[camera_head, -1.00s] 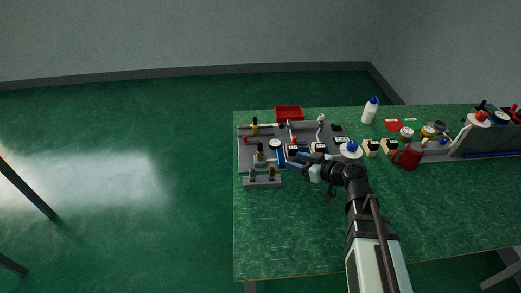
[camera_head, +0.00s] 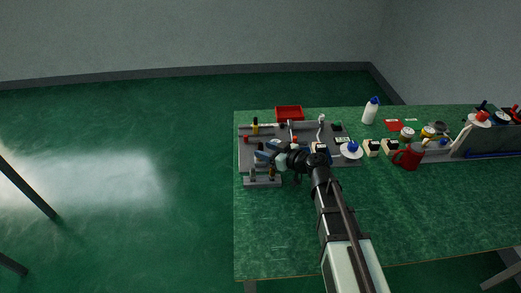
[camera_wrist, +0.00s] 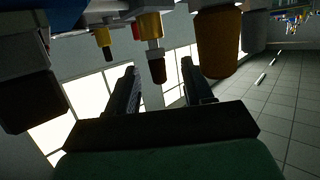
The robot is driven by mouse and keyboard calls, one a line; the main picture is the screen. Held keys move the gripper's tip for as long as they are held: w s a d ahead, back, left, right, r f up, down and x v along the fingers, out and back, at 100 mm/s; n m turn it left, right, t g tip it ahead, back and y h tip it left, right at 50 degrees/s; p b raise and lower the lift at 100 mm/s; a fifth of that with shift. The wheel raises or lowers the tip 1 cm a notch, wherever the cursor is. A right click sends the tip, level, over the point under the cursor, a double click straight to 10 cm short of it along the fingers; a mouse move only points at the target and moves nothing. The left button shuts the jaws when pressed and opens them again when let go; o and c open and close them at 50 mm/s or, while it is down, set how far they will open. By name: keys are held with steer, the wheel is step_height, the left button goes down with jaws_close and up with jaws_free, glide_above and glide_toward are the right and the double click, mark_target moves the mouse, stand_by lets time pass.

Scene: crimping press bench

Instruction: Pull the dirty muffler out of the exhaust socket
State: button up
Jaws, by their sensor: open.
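My gripper (camera_head: 263,155) is over the left part of the grey press plate (camera_head: 246,163), low above it. In the wrist view my gripper (camera_wrist: 160,66) is open, with one dark finger on each side of a small brown-tipped part (camera_wrist: 158,70) on a pale metal stem. This looks like the dirty muffler, but I cannot be sure. Both fingers look apart from it. A larger amber-brown cylinder (camera_wrist: 217,43) is close beside the right finger. A yellow fitting with a dark tip (camera_wrist: 103,38) is to the left. In the head view my gripper hides the socket area.
A small grey rack (camera_head: 262,182) with two small upright parts stands in front of the plate. A red bin (camera_head: 289,113) is behind it. A white disc with a blue knob (camera_head: 351,150), a red jug (camera_head: 408,157) and a white bottle (camera_head: 370,111) stand to the right. The front table is clear.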

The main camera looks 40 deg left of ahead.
steer(key=shift+x, duration=2.6)
steer(key=shift+w, duration=0.15)
steer(key=shift+r, duration=0.1)
jaws_close()
step_height(320, 180, up, 13)
steer(key=shift+r, duration=0.15)
steer(key=shift+r, duration=1.35)
